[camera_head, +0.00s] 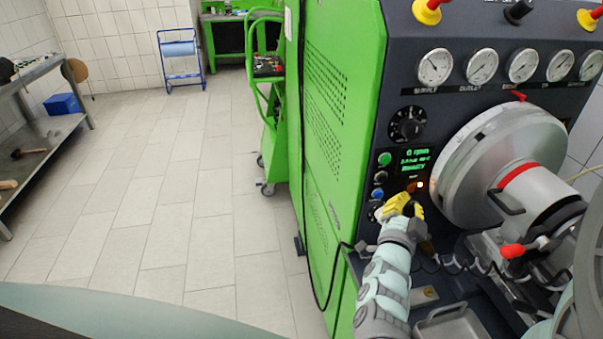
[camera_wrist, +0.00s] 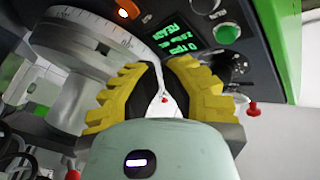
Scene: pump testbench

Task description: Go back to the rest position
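My gripper (camera_head: 402,204) is in front of the lower control panel of the green and dark testbench (camera_head: 330,110), close to its buttons. In the wrist view its two yellow fingers (camera_wrist: 165,76) stand apart with a gap between them. Nothing is clearly held. The panel's lit green display (camera_head: 414,160) reads "READY"; it also shows in the wrist view (camera_wrist: 180,38). A green button (camera_wrist: 227,33) and a dark knob (camera_wrist: 222,68) lie beyond the right finger. The fingers hide part of the panel.
A large grey round housing (camera_head: 490,165) with a red-handled lever (camera_head: 512,251) is close on the right. Gauges (camera_head: 435,67) line the panel's top. A metal bench (camera_head: 40,140) stands at left, a green trolley (camera_head: 270,130) behind. The tiled floor (camera_head: 170,215) between is clear.

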